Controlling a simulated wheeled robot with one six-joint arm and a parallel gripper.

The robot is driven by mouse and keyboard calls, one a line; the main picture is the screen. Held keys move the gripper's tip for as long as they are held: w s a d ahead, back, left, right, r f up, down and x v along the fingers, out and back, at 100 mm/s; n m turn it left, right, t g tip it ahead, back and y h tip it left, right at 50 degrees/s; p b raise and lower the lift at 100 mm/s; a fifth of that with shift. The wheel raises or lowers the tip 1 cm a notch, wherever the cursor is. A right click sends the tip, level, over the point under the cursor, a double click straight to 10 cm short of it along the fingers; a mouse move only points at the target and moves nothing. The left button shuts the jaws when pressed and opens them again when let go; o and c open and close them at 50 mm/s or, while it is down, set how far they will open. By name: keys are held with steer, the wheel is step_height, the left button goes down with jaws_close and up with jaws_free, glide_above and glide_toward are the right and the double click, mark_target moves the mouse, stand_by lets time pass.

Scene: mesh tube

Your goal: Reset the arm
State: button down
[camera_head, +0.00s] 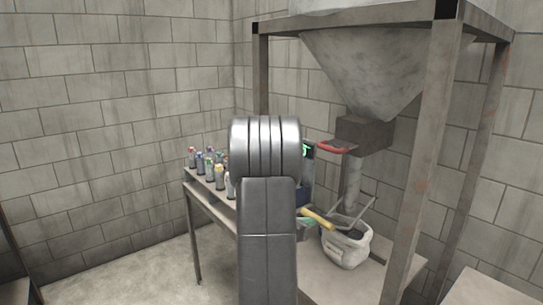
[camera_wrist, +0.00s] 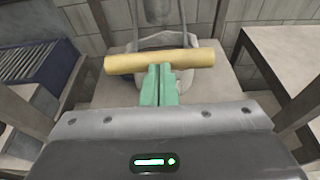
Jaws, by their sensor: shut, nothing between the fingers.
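My gripper (camera_wrist: 158,85) shows in the wrist view with its two green fingers pressed together and nothing between them. The fingertips end just in front of a yellow cylinder-shaped handle (camera_wrist: 160,62) that lies across the view; I cannot tell whether they touch it. In the head view my grey arm stands upright in the middle and hides the gripper. The same yellow handle (camera_head: 317,218) sticks out to the right of the arm, beside a pale bucket or sack (camera_head: 346,243) under the hopper.
A grey funnel-shaped hopper (camera_head: 372,72) hangs in a metal frame (camera_head: 425,150), with a red lever (camera_head: 329,147) at its outlet. A table (camera_head: 208,190) with several coloured cans stands left of my arm. A blue roller surface (camera_wrist: 40,68) lies left in the wrist view. Open floor (camera_head: 140,272) is at front left.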

step_height(320, 180, down, 10)
steer(key=t+h+b, duration=0.1)
steer(key=b, duration=0.5)
steer(key=shift+r+h, duration=0.2)
steer(key=shift+h, duration=0.2)
steer(key=shift+s, duration=0.1)
